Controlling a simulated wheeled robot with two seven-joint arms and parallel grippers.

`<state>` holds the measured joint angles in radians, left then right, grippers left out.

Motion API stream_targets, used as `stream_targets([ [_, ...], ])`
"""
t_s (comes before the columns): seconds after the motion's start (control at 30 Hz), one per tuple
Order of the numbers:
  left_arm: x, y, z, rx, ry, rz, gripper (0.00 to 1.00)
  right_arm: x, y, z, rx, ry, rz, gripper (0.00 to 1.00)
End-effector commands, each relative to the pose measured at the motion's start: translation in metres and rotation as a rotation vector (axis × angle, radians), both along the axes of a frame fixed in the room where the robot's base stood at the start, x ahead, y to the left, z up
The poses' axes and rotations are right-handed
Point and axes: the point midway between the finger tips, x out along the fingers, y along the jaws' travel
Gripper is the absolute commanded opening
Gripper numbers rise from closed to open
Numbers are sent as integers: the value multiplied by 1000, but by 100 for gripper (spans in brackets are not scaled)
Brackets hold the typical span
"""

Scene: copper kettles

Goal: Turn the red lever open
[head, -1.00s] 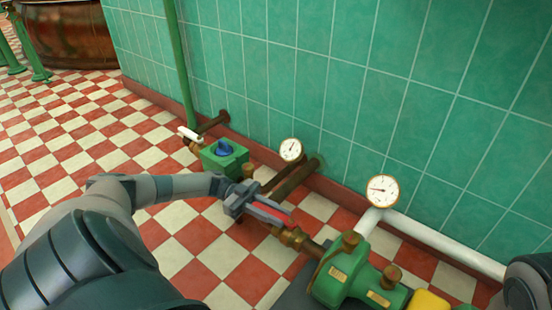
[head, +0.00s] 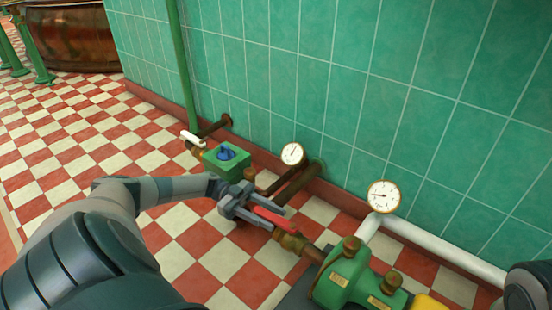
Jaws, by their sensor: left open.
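The red lever (head: 273,218) sits near the brass fitting (head: 292,241) of the pipe that runs into the green pump. It points up and left, toward my left gripper. My left gripper (head: 268,221) is open, with its fingers reaching right beside the lever. The lever's near end lies at or between the fingers; I cannot tell if they touch it. The gripper hides part of the pipe and the lever's far end. My right gripper is not in view; only a piece of my right arm shows at the lower right edge.
A green box with a blue knob (head: 226,153) and a white-handled valve (head: 192,138) stand behind the gripper. Two gauges (head: 292,154) (head: 383,196) rise near the green tiled wall (head: 300,70). The green pump (head: 345,278) is at lower right. Checkered floor is free at left.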

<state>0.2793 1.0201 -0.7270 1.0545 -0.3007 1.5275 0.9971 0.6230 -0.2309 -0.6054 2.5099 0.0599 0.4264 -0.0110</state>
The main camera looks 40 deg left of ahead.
Motion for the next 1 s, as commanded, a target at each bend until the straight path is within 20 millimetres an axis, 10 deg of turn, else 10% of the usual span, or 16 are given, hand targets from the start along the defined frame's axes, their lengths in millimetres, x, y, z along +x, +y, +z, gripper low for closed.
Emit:
stream_targets([
  [0.8, -9, 46, 0, 0, 1, 0, 41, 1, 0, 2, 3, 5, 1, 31],
  [1.0, -5, 38, 6, -12, -21, 1, 0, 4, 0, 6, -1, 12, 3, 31],
])
